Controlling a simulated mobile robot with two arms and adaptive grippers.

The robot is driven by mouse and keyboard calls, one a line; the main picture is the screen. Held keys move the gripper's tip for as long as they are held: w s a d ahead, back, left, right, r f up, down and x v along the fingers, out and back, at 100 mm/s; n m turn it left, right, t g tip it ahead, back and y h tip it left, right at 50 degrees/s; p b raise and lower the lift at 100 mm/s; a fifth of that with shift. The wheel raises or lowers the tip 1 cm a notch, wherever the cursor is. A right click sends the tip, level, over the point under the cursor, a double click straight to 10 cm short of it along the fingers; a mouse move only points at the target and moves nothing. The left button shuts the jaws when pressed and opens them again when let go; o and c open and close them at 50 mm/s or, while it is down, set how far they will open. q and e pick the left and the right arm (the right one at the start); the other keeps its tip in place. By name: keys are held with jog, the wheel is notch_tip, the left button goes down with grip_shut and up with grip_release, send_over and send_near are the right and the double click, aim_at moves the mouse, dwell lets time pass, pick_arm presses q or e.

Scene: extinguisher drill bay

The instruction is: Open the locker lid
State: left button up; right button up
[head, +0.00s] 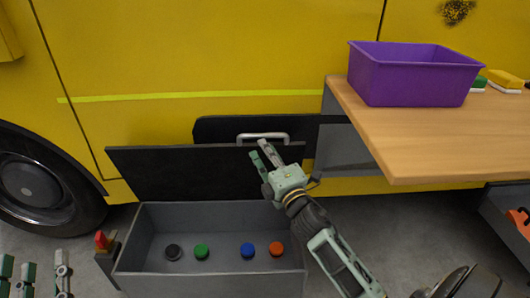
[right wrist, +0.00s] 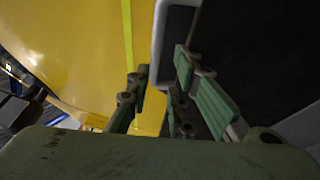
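The grey locker (head: 210,285) stands on the floor with its inside exposed. Its black lid (head: 180,172) is raised and stands up along the back side. A silver handle (head: 262,136) shows at the lid's top edge. My right gripper (head: 264,156) is in front of the lid's upper right part, just below the handle, with its fingers apart. In the right wrist view the handle (right wrist: 158,50) lies beyond the spread fingers (right wrist: 162,85); I cannot tell whether they touch it. My left gripper (head: 42,272) is at the bottom left corner, fingers apart and empty, partly cut off.
Several coloured round knobs, including a green one (head: 202,251), sit inside the locker. A red-tipped latch (head: 102,241) is at its left side. A wooden bench (head: 430,135) with a purple bin (head: 412,82) is at right. The yellow vehicle (head: 200,50) stands behind.

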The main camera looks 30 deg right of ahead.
jog(key=v, duration=1.2)
jog(key=shift+a, duration=0.1)
